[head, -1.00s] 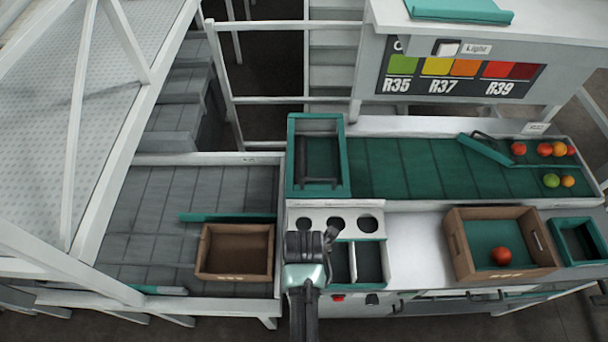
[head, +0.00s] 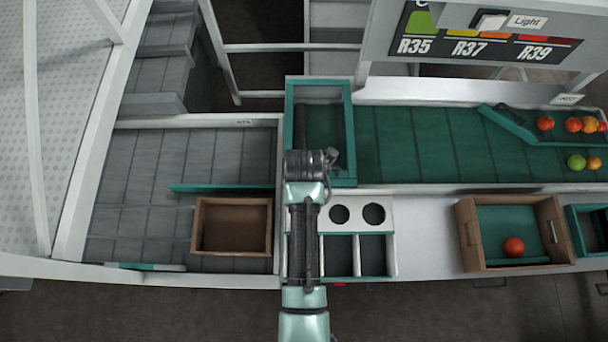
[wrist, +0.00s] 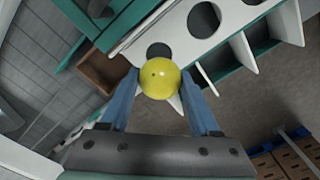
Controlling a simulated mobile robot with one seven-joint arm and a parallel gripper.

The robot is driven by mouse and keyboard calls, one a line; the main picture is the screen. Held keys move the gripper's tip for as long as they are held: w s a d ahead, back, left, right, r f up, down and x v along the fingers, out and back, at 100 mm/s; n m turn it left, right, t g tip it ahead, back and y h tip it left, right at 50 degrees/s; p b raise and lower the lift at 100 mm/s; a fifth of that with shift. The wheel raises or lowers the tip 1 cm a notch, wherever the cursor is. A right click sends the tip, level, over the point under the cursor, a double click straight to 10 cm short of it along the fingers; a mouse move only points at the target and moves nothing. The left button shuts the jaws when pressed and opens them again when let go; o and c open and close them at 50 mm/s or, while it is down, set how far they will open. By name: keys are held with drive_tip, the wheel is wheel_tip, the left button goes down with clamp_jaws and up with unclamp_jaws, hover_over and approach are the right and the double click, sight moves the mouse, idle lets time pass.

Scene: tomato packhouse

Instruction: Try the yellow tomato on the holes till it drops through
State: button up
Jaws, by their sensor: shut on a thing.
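A round yellow tomato (wrist: 160,80) is held between the two blue fingers of my gripper (wrist: 159,85) in the wrist view. The white board with round holes (wrist: 181,36) lies beyond it, with three dark holes in a row. In the head view two holes show, a middle one (head: 339,214) and a right one (head: 374,213). My arm covers the left hole, and the gripper's fingers and the tomato are hidden there.
Open compartments (head: 338,255) lie on the near side of the holes. A teal-framed bin (head: 347,130) stands just beyond. A cardboard box (head: 465,235) with a red tomato is to the right, an empty brown box (head: 265,250) to the left. More tomatoes (head: 575,125) lie on the green belt.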

drive_tip(key=shift+w+f+b, duration=0.15)
drive_tip(key=shift+f+b, duration=1.95)
drive_tip(key=shift+f, duration=0.65)
drive_tip(key=shift+r+p, duration=0.1)
drive_tip(key=shift+p, duration=0.2)
drive_tip(key=o, duration=1)
wheel_tip(320, 180, up, 7)
drive_tip(key=p, duration=0.6)
drive_tip(key=shift+p, duration=0.4)
